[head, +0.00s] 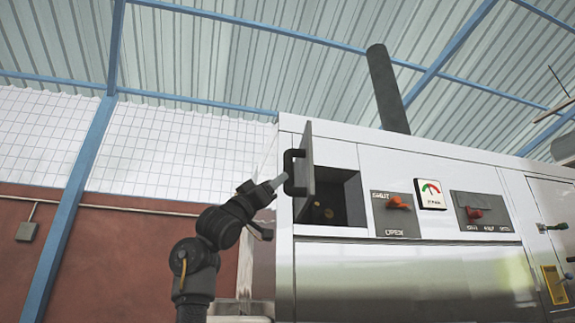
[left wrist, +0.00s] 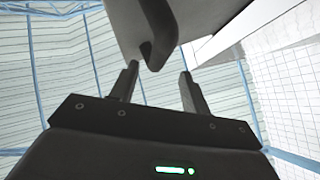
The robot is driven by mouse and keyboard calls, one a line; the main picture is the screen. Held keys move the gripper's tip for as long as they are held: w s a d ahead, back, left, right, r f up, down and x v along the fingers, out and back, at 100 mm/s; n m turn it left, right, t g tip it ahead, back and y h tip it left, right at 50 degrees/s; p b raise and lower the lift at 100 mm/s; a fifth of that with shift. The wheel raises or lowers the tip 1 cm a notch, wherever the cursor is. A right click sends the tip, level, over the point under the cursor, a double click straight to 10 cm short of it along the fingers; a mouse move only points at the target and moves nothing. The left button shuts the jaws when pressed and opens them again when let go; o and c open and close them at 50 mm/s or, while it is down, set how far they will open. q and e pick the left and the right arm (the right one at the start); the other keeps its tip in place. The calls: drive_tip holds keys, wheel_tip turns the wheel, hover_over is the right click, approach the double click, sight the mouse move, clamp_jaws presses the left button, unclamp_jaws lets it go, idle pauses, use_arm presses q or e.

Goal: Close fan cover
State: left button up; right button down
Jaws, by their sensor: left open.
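The fan cover (head: 305,172) is a grey hinged door on the machine's front. It stands swung open, nearly edge-on in the head view, with a dark handle (head: 290,172) on its left side. The square opening (head: 342,200) beside it is uncovered. My left gripper (head: 281,180) is at the handle, its fingertips close to it. In the left wrist view, the open, spread fingers (left wrist: 157,88) lie below the cover (left wrist: 140,20), and the dark handle (left wrist: 158,38) reaches down toward the space between them. Contact cannot be told. My right gripper is not in view.
Right of the opening, the machine front (head: 420,265) carries an orange lever (head: 398,202), a gauge (head: 430,194) and a red knob (head: 473,213). A dark pipe (head: 387,90) rises above. A red and white wall (head: 120,245) stands to the left; the space before it looks free.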

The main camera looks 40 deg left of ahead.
sight(288, 171)
use_arm(q)
drive_tip(key=p+x, duration=0.4)
drive_tip(key=x, duration=0.2)
drive_tip(key=shift+d+r, duration=0.1)
drive_tip(key=shift+r, duration=0.1)
drive_tip(key=shift+w+r+p, duration=0.3)
drive_tip(key=shift+w+p, duration=0.1)
drive_tip(key=shift+w, duration=0.05)
clamp_jaws()
